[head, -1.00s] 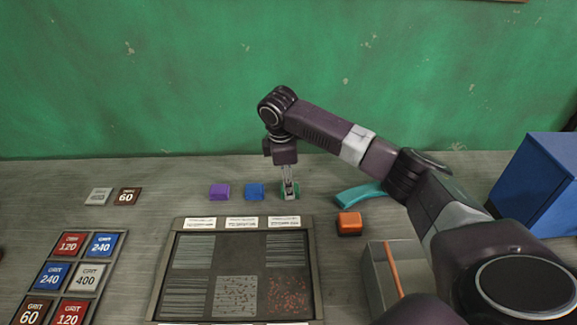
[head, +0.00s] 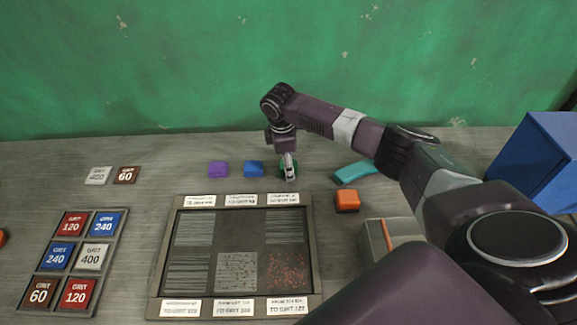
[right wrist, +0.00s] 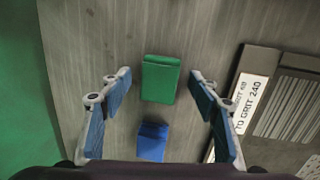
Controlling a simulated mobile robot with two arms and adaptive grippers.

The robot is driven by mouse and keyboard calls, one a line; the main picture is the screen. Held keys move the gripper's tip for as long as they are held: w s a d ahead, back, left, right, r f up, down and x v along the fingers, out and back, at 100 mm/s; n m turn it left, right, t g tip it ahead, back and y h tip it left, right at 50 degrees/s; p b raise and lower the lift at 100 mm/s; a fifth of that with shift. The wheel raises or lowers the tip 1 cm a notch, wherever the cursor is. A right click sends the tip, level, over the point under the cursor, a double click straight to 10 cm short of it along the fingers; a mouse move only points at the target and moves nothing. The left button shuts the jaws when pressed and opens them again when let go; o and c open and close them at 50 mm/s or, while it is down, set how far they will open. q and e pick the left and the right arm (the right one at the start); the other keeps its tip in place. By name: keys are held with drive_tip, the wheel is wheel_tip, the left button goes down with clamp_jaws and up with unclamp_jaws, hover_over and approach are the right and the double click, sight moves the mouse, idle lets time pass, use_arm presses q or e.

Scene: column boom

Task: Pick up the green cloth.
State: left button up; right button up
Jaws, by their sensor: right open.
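The green cloth (right wrist: 160,79) is a small folded block on the bench. In the right wrist view it lies between and a little beyond the fingertips of my right gripper (right wrist: 161,80), which is open and empty. In the head view the right gripper (head: 289,172) points down over the green cloth (head: 281,171) and hides most of it. I cannot tell the exact height of the fingers above the bench. My left gripper is not in view.
A blue cloth (head: 254,168) lies just left of the green one, with a purple cloth (head: 218,169) further left. An orange block (head: 347,202) and a teal curved piece (head: 354,172) lie to the right. A framed panel (head: 171,262) sits in front; a green wall (head: 200,70) stands behind.

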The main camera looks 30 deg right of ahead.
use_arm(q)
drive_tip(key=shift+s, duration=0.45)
use_arm(e)
drive_tip(key=c, duration=1.2)
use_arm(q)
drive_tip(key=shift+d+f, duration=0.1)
use_arm(e)
drive_tip(key=shift+r, duration=0.1)
drive_tip(key=shift+c, duration=0.2)
